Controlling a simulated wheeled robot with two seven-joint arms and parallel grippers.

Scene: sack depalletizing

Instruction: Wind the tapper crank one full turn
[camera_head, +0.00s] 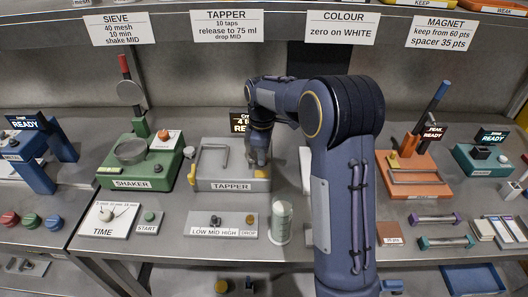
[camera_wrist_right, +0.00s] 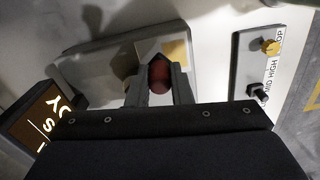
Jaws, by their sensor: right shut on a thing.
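The grey tapper (camera_head: 214,172) stands on the bench in the middle of the head view, with a "TAPPER" label on its front. My right gripper (camera_head: 259,158) is at the tapper's right side, largely hidden by its own wrist. In the right wrist view my right gripper (camera_wrist_right: 160,80) is shut on a dark red knob (camera_wrist_right: 159,77), which looks like the crank's handle. The crank arm itself is mostly hidden by the fingers. My left gripper is not in view.
The green shaker (camera_head: 138,168) is to the left. A partly hidden dark display (camera_head: 238,121) stands behind the tapper.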

